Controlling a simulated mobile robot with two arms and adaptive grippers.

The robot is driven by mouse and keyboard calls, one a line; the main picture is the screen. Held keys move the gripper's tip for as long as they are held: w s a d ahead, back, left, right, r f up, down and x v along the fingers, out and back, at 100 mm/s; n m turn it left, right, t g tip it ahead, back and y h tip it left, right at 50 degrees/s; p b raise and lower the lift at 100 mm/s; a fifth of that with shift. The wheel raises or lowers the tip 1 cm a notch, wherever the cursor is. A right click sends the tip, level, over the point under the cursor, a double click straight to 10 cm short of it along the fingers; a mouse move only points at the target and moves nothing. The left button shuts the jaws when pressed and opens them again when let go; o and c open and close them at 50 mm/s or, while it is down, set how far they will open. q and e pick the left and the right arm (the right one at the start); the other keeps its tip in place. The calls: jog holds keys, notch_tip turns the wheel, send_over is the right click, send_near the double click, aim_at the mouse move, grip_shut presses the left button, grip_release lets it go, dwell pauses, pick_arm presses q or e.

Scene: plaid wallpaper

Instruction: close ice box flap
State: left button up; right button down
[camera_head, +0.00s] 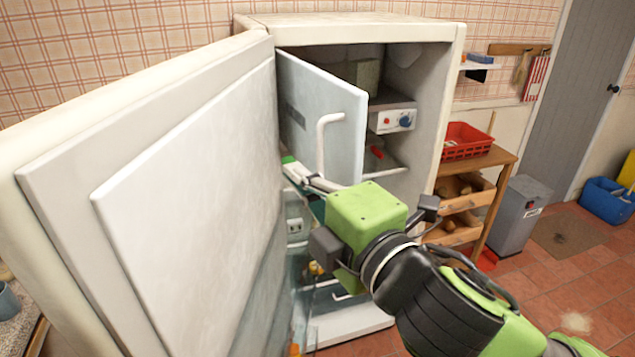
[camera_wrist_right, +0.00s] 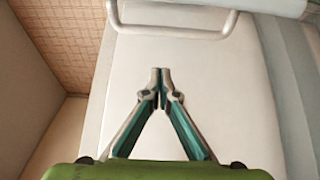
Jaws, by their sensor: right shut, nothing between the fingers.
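The ice box flap (camera_head: 345,112) is a white inner panel with a bent tube handle (camera_head: 320,145). It stands swung open at the upper left of the fridge opening, and the ice box compartment (camera_head: 366,76) shows beside it. My right gripper (camera_head: 290,165) reaches in from the lower right, its fingers near the flap's lower edge. In the right wrist view the fingertips (camera_wrist_right: 160,75) are together and empty, before a pale panel (camera_wrist_right: 220,85) with a tube handle (camera_wrist_right: 170,30) above them. I cannot tell whether they touch it. My left gripper is not in view.
The big fridge door (camera_head: 190,170) stands wide open on the left, close to my right gripper. The fridge body (camera_head: 445,100) bounds the opening on the right. A wooden shelf unit (camera_head: 492,160) with a red basket (camera_head: 466,142) and a grey bin (camera_head: 517,218) stand further right.

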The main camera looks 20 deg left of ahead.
jog(key=w+p, duration=0.1)
jog(key=w, duration=0.1)
jog(key=w+d+p, duration=0.1)
jog(key=w, duration=0.1)
jog(key=shift+d, duration=0.15)
dwell(0.4)
